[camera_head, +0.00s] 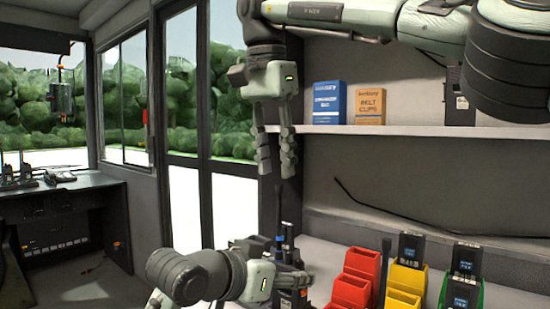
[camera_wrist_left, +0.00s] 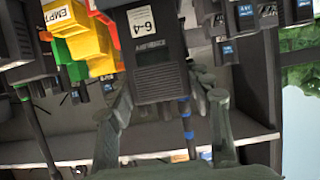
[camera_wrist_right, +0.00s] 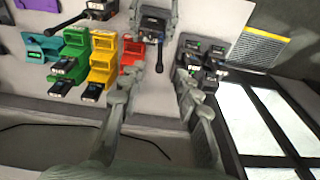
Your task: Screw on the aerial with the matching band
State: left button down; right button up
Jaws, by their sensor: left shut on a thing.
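My left gripper (camera_head: 291,279) is shut on a dark radio (camera_wrist_left: 157,62) with a white label, low in the head view. Its fingers lie on both sides of the radio's body in the left wrist view. A thin black aerial (camera_head: 278,212) with a blue band stands upright at the radio. Blue marks on this aerial also show in the left wrist view (camera_wrist_left: 187,134). I cannot tell whether it is joined to the radio. My right gripper (camera_head: 277,164) points down above the aerial's tip, open and empty. In the right wrist view, its fingers are apart (camera_wrist_right: 159,86).
Red (camera_head: 355,280), yellow (camera_head: 406,282) and green (camera_head: 443,290) bins stand right of the left gripper, some holding dark devices. A shelf (camera_head: 430,131) behind holds a blue box (camera_head: 329,103) and a brown box (camera_head: 369,104). A glazed door (camera_head: 187,150) is at left.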

aim_at(280, 222)
jog(key=shift+n, duration=0.5)
jog(key=f, duration=0.4)
jog(key=w+f, duration=0.1)
jog(key=f, duration=0.3)
jog(key=d+f, duration=0.1)
jog(key=f, duration=0.2)
jog(key=shift+w+f, duration=0.2)
jog(key=shift+f, duration=0.2)
grip_shut()
